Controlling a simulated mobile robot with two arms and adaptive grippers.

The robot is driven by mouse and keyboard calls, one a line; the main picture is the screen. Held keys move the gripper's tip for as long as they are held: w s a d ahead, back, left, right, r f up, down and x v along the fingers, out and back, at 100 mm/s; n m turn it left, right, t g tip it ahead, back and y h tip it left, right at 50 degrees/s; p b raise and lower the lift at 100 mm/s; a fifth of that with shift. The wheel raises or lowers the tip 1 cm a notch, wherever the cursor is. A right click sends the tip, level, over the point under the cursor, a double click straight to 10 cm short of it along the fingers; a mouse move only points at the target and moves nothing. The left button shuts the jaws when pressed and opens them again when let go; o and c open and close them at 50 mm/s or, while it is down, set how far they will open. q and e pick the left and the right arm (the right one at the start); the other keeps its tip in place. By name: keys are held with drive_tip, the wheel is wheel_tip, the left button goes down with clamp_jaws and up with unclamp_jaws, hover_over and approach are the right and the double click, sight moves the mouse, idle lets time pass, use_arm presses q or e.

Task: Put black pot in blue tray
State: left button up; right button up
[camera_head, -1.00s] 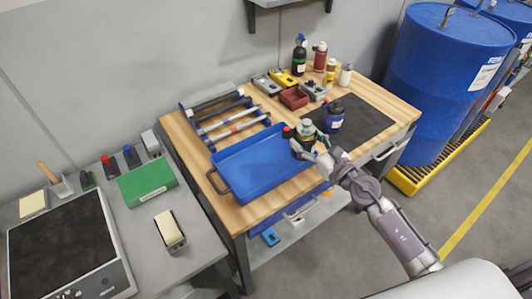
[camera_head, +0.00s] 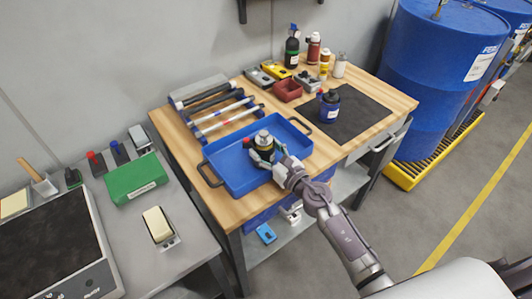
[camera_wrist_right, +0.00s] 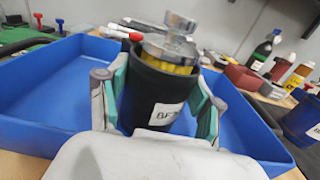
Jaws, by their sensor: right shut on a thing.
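The black pot (camera_head: 264,142) is a dark cylinder with a yellow band and a silver knobbed top. It also shows in the right wrist view (camera_wrist_right: 150,98), with a white label on its side. My right gripper (camera_head: 262,156) is shut on it, with green-padded fingers on both sides of its body (camera_wrist_right: 158,90). The pot is upright, within the outline of the blue tray (camera_head: 228,166). I cannot tell whether its base touches the tray floor. The tray, also in the wrist view (camera_wrist_right: 45,100), holds nothing else that I see. My left gripper is not in view.
A rack of rods (camera_head: 215,112) lies behind the tray. A red bin (camera_head: 288,91) and several bottles stand at the back. A side bench with a green box (camera_head: 137,180) is at left.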

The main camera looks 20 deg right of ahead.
drive_tip(key=shift+r, duration=0.15)
drive_tip(key=o, duration=1.2)
drive_tip(key=shift+f, duration=0.2)
drive_tip(key=shift+r, duration=0.25)
drive_tip(key=b+v, duration=0.2)
drive_tip(key=v, duration=1)
drive_tip(key=shift+s, duration=0.1)
